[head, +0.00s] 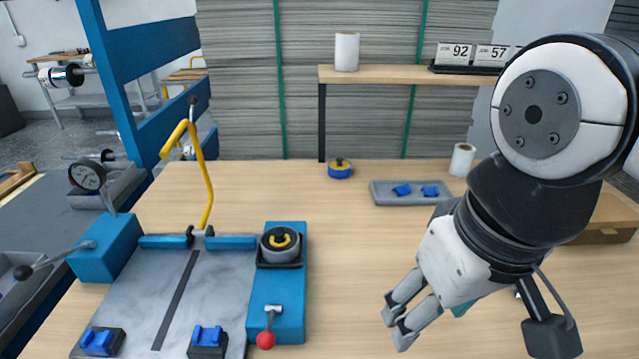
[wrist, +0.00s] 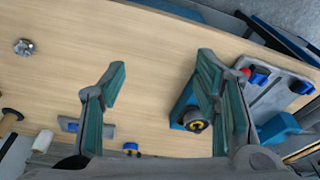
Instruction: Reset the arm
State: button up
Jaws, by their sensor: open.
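My gripper (head: 396,320) hangs over the right front part of the wooden table (head: 345,260) in the head view, with my arm reaching in from the right. In the wrist view my gripper (wrist: 158,85) shows its two teal-padded fingers spread wide apart. Nothing is between them but bare tabletop well beyond. The gripper is open and empty. Part of the table behind my arm is hidden in the head view.
A blue-framed fixture with a grey plate (head: 185,285), a yellow handle (head: 205,185) and a red-knobbed lever (head: 266,338) stands at the left. A grey tray (head: 385,197) holds blue pieces. A blue-yellow roll (head: 340,168) and white roll (head: 462,160) stand at the back. The middle is clear.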

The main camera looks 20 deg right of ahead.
notch_tip(320, 180, up, 10)
jog(key=t+p, duration=0.2)
jog(key=p, duration=0.6)
jog(key=shift+d+r+p, duration=0.15)
jog(key=shift+r+p, duration=0.05)
jog(key=shift+p, duration=0.2)
